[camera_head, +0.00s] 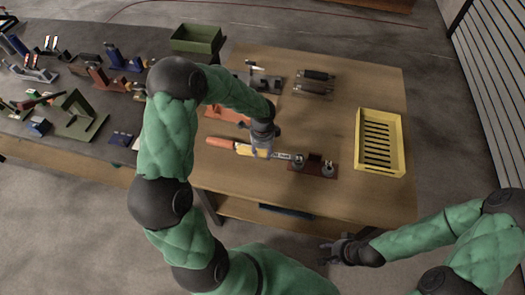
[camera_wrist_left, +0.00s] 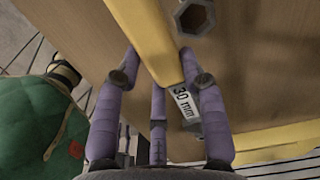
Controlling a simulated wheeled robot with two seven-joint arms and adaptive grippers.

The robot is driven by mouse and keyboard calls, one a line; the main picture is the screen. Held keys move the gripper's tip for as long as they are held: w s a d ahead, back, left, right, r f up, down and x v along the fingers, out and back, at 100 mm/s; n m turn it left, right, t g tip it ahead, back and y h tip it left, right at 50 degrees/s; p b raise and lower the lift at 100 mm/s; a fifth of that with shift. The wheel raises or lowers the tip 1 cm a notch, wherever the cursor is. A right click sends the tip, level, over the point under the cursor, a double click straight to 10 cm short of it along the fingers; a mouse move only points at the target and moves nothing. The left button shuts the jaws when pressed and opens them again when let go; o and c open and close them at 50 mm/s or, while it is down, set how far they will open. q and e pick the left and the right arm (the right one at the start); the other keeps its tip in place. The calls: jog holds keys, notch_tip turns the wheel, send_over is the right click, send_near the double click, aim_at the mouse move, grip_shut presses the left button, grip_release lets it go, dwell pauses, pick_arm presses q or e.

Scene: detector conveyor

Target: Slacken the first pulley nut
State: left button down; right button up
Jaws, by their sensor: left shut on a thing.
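My left gripper (camera_head: 262,153) is shut on a wrench with a yellow middle and an orange handle end (camera_head: 220,143). In the left wrist view the yellow bar (camera_wrist_left: 150,40) passes between the purple fingers, with a "30 mm" label (camera_wrist_left: 183,103) beside them. The wrench's label end points right, close to a red-brown pulley fixture (camera_head: 316,172). The fixture carries two grey round parts, left (camera_head: 298,163) and right (camera_head: 327,168). I cannot tell whether the wrench touches the left one. My right gripper (camera_head: 335,250) is away from the table at lower right; its jaw opening is unclear.
A yellow slotted crate (camera_head: 402,150) stands on the wooden table to the right. Dark parts (camera_head: 316,82) lie at the back, and a green bin (camera_head: 196,38) stands at the back left. A grey bench on the left holds several fixtures. Bare wood lies between fixture and crate.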

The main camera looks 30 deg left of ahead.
pick_arm(q)
jog(key=shift+f+b, duration=0.95)
jog(key=shift+f, duration=0.45)
jog(key=c, duration=1.4)
grip_release()
grip_shut()
jog(key=shift+s+d+n+b, duration=0.25)
jog(key=shift+s+n+b, duration=0.1)
jog(key=shift+s+n, duration=0.15)
jog(key=shift+s+d+n+b, duration=0.25)
jog(key=shift+s+n+b, duration=0.05)
jog(key=shift+s+n, duration=0.15)
